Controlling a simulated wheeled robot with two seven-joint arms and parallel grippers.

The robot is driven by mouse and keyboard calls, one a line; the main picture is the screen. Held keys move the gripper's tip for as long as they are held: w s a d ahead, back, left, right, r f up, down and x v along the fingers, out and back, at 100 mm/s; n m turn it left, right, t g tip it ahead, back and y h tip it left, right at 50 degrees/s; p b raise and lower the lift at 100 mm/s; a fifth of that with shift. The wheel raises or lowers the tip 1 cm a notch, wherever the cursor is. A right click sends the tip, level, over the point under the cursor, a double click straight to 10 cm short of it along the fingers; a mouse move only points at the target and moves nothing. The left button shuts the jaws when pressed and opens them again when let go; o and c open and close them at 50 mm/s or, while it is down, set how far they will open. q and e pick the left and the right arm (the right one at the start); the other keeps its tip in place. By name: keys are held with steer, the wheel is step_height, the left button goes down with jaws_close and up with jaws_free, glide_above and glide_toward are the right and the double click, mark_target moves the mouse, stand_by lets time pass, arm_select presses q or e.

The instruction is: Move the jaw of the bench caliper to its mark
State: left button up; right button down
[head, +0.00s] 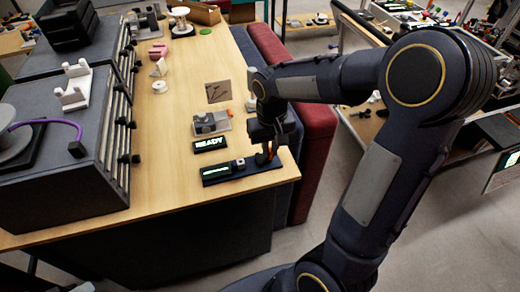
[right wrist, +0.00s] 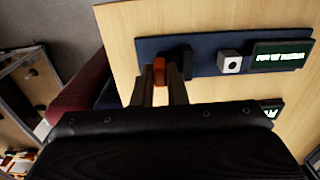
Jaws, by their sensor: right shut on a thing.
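The bench caliper is a dark blue base (head: 250,174) near the front right corner of the wooden table; the base also shows in the right wrist view (right wrist: 206,46). It carries a lit display (head: 216,170), a small pale block (right wrist: 229,63) and a black upright block (right wrist: 182,57). An orange-red jaw piece (right wrist: 160,72) stands beside the black block. My right gripper (head: 267,152) reaches down over the base's right end and is shut on the orange-red piece, between its fingers. I cannot make out the mark. My left gripper is out of view.
A second display reading READY (head: 210,145) lies behind the caliper, with a grey device (head: 210,122) beyond it. Dark cabinets (head: 65,150) stand at the left of the table. Red padded blocks (head: 316,140) are just past its right edge. The table's front left is clear.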

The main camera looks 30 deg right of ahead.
mark_target(271, 150)
steer(key=shift+d+r, duration=0.1)
steer(key=c, duration=1.7)
jaws_free()
step_height(271, 150, up, 8)
steer(key=shift+f, duration=0.1)
